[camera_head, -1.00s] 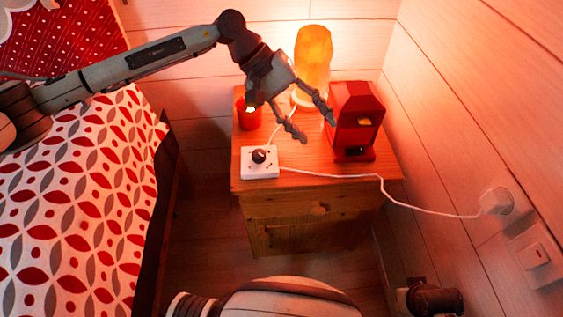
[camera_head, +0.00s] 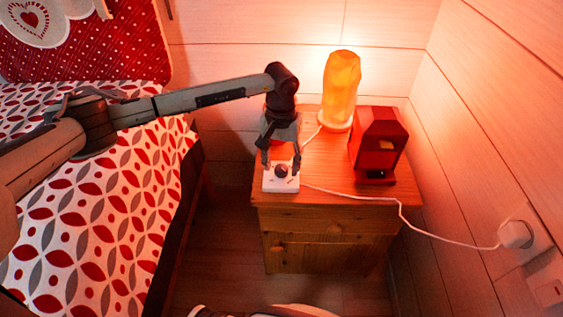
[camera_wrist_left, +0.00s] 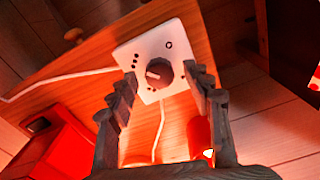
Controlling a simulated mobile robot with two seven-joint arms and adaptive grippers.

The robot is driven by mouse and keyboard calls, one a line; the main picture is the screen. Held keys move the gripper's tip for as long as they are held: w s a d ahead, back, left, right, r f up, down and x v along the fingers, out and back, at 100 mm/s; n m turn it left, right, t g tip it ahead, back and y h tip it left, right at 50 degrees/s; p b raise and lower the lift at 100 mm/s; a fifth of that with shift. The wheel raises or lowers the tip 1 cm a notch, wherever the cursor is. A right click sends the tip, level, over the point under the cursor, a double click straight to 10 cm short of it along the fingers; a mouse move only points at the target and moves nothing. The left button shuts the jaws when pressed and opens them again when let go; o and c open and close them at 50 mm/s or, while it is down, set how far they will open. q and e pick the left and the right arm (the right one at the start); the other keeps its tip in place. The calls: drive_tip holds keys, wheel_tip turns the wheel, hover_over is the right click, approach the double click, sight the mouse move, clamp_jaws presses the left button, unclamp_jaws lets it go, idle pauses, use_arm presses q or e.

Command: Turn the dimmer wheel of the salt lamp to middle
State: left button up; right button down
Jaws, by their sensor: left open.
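The dimmer is a white box (camera_head: 282,187) with a dark round wheel, lying at the front left of the wooden nightstand. In the left wrist view the box (camera_wrist_left: 150,50) shows a dark wheel (camera_wrist_left: 160,72) with a pale pointer mark towards the left, several dots on one side and a small ring on the other. The salt lamp (camera_head: 341,85) glows orange at the back. My left gripper (camera_head: 281,167) is open over the dimmer, one finger on each side of the wheel; in the wrist view (camera_wrist_left: 159,80) gaps show between fingers and wheel. My right gripper is out of view.
A red box-shaped device (camera_head: 378,143) stands on the nightstand (camera_head: 325,180), right of the dimmer. A white cable runs to a wall plug (camera_head: 515,234). The bed (camera_head: 90,220) is at left.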

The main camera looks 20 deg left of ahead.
use_arm(q)
drive_tip(key=shift+f, duration=0.1)
clamp_jaws()
idle(0.3)
drive_tip(key=shift+n+b, duration=0.3)
